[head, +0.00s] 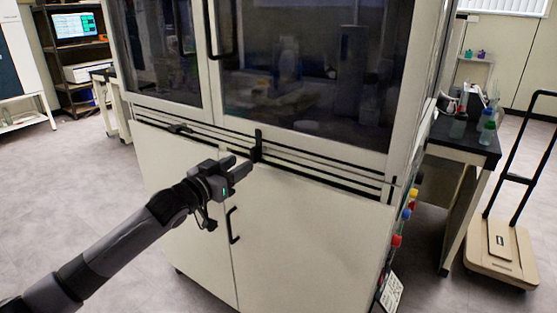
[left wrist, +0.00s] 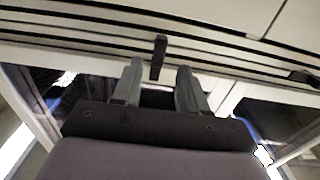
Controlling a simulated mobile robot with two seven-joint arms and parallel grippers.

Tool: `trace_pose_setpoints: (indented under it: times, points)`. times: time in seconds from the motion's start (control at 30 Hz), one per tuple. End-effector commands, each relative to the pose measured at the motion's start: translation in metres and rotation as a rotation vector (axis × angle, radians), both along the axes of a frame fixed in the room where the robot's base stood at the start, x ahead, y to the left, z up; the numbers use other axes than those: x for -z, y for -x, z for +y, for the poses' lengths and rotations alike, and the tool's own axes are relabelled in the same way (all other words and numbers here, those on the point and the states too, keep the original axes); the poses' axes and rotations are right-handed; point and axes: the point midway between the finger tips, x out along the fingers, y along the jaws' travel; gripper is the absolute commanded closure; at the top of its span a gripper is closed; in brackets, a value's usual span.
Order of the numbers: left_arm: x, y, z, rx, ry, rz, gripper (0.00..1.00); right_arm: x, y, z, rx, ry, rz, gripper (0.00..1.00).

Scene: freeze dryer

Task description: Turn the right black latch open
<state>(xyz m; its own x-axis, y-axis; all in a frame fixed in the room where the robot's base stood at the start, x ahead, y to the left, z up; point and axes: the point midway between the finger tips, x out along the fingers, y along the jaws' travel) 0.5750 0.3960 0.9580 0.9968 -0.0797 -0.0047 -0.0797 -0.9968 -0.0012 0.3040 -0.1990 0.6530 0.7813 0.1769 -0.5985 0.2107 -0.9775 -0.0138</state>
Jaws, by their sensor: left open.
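The right black latch (head: 257,146) stands upright on the dark rails across the front of the white cabinet (head: 300,240), below the large glass door. A second black latch (head: 180,128) on the left lies nearly flat along the rails. My left gripper (head: 240,165) is open, just left of and slightly below the right latch. In the left wrist view the right latch (left wrist: 159,50) lines up between the two open fingertips (left wrist: 160,69), with gaps on both sides; I cannot tell whether the fingers reach around it. My right gripper does not show.
A black door handle (head: 232,226) juts out below my gripper, and another handle (head: 222,45) is above. A dark-topped bench (head: 465,138) and a platform cart (head: 500,250) stand to the right. The floor at left is clear.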

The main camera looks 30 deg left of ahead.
Motion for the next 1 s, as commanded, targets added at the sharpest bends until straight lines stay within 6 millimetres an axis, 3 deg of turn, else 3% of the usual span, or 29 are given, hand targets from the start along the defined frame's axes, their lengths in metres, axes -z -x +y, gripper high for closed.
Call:
trace_pose_setpoints:
  times: [0.27, 0.7, 1.0]
  points:
    - [-0.004, -0.012, 0.002, -0.003, 0.003, -0.007, 0.57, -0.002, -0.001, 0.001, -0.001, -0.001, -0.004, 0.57]
    - [-0.004, -0.059, -0.003, -0.002, 0.002, -0.006, 0.57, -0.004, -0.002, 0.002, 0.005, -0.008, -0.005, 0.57]
    - [-0.003, -0.072, -0.004, -0.001, 0.0, -0.004, 0.57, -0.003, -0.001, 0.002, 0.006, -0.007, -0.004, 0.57]
